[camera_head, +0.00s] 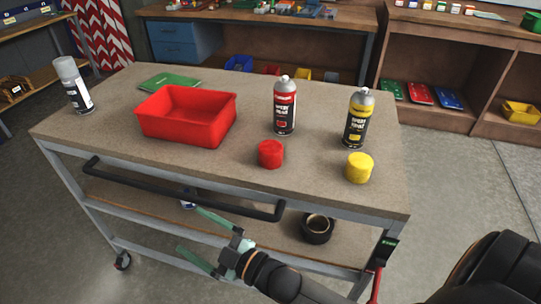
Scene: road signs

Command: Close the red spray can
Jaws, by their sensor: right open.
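The red spray can (285,112) stands upright on the cart top with its nozzle bare. A red cap (271,154) sits on the cart top in front of it, apart from the can. My right gripper (190,231) is open and empty, its green fingers spread, in front of the cart and lower than its top. It is to the left of the red cap in the picture and nearer to me. My left gripper is not in view.
On the cart top (215,163) stand a red bin (187,128), a yellow spray can (356,120), its yellow cap (359,168) and a grey-capped can (73,85). A green booklet (169,82) lies behind the bin. The black handle (180,188) runs along the cart's front.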

